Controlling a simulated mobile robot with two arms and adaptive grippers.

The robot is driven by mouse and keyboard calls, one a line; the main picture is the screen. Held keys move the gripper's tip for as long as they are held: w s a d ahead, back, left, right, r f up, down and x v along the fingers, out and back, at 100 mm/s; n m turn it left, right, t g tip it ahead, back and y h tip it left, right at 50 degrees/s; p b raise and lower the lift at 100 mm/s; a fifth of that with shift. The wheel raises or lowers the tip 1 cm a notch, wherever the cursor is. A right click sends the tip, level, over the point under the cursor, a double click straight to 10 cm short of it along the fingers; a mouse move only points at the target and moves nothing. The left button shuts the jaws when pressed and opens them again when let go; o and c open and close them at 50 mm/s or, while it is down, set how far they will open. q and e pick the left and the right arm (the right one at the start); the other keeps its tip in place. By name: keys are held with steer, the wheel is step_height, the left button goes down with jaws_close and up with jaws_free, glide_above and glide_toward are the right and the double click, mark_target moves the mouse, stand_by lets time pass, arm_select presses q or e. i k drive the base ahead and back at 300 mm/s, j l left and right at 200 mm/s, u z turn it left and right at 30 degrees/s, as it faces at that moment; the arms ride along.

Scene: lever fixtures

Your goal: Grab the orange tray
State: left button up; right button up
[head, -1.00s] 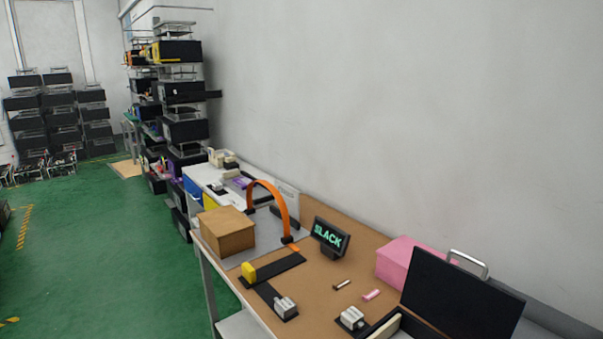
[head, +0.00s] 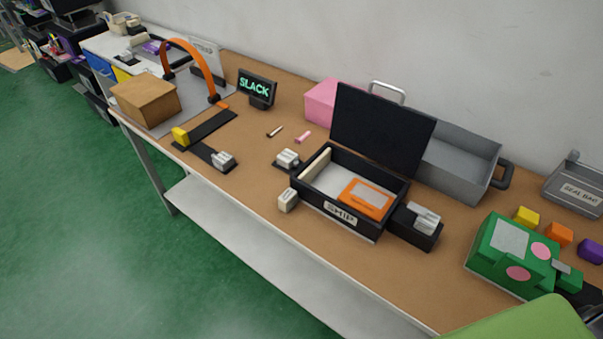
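A small orange tray-like piece (head: 350,205) with a pale grey panel on top lies inside an open black box (head: 314,196) on the brown workbench. It rests at the right side of the box floor, near the front wall. The box's front carries a label that seems to read "SHIP", and a dark upright lid or panel (head: 380,130) stands behind it. I cannot make out either of my grippers in the head view.
Something light green (head: 525,322) fills the lower right corner.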

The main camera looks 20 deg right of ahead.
mark_target(372, 202)
steer(key=i+j+z, duration=0.15)
steer(key=z, duration=0.3)
steer(key=i+j+z, duration=0.15)
steer(key=z, duration=0.35)
steer(key=j+z, duration=0.25)
steer(key=z, duration=0.2)
steer(key=i+j+z, duration=0.1)
steer(key=j+z, duration=0.2)
steer(key=z, duration=0.15)
